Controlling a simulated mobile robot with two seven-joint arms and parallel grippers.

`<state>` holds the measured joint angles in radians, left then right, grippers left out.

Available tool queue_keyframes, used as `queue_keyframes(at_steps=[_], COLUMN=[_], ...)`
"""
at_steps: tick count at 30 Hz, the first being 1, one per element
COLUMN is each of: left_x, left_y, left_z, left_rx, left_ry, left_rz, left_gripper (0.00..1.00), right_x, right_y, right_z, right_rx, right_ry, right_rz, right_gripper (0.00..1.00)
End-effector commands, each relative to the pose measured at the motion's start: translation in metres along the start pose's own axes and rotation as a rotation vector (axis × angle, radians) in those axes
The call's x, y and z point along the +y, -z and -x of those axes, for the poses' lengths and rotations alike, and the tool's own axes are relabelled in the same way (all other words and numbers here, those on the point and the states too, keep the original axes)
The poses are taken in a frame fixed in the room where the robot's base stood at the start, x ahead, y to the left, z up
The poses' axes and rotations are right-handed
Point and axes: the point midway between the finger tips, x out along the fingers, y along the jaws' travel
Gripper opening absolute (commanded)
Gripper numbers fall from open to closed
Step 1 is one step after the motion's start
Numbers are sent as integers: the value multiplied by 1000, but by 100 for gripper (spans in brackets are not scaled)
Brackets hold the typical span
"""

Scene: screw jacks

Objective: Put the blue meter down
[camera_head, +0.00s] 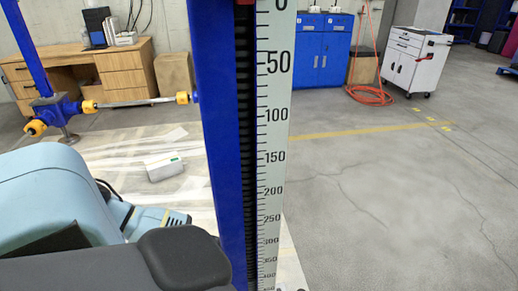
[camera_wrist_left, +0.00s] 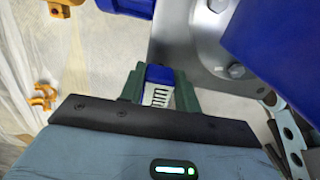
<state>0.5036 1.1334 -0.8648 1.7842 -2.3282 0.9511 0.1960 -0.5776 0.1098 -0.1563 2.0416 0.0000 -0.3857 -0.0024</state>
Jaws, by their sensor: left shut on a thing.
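In the left wrist view the green fingers of my left gripper (camera_wrist_left: 160,82) are shut on the blue meter (camera_wrist_left: 158,93), a blue piece with a white, black-marked face. A metal plate with bolts (camera_wrist_left: 212,42) lies just beyond the fingers. In the head view a tall blue upright (camera_head: 213,120) with a white numbered scale (camera_head: 271,140) runs from top to bottom, close in front of me. I cannot tell whether this scale belongs to the held piece. The left fingers are not visible in the head view. My right gripper is not in view.
A blue frame with a yellow-ended rod (camera_head: 130,102) stands at the left. A white box (camera_head: 163,166) lies on the pale floor sheet (camera_head: 125,140). Desks, blue cabinets (camera_head: 322,62), a white cart (camera_head: 413,62) and an orange hose (camera_head: 370,95) are behind. The floor at right is clear.

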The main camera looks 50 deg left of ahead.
Motion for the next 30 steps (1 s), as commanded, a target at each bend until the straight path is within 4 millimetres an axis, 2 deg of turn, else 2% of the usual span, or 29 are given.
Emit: queue_keyframes(at_steps=[1, 3, 15, 21, 27, 30], left_x=[0, 0, -1, -1, 0, -1], left_y=[-16, -32, -120, -140, -141, -140], left_z=[0, 1, 1, 0, -1, -12], left_rx=[-7, -7, -4, 0, 1, 4], left_ry=[1, 1, 1, 1, 0, 1], left_rz=[1, 0, -1, -1, -1, -1], left_gripper=[1, 1, 1, 1, 1, 1], right_x=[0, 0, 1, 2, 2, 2], right_y=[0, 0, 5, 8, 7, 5], right_z=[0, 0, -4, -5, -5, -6], right_rx=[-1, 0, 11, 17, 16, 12], right_ry=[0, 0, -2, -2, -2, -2], right_rz=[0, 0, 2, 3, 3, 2], right_gripper=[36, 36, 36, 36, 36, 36])
